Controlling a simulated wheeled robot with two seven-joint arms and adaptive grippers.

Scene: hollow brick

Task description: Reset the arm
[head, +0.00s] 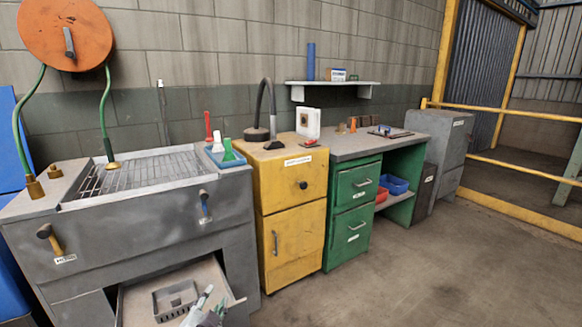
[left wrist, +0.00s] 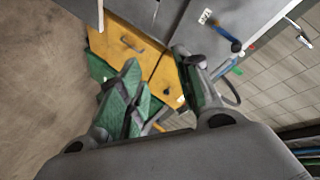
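My left gripper (head: 212,298) shows at the bottom edge of the head view, in front of the open drawer or tray (head: 225,278) under the grey bench. In the left wrist view its two green-padded fingers stand apart (left wrist: 155,62), with nothing held between them. A grey slotted block (head: 175,299), which looks like a hollow brick, lies in the drawer to the left of the gripper. The gripper appears apart from it. The rest of my left arm is mostly out of frame. My right gripper is in neither view.
The grey bench (head: 130,232) with a grill top stands above the drawer. A yellow cabinet (head: 290,190) and a green desk (head: 352,205) stand to the right. A yellow railing (head: 520,168) is at the far right. The floor (head: 430,270) in front is clear.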

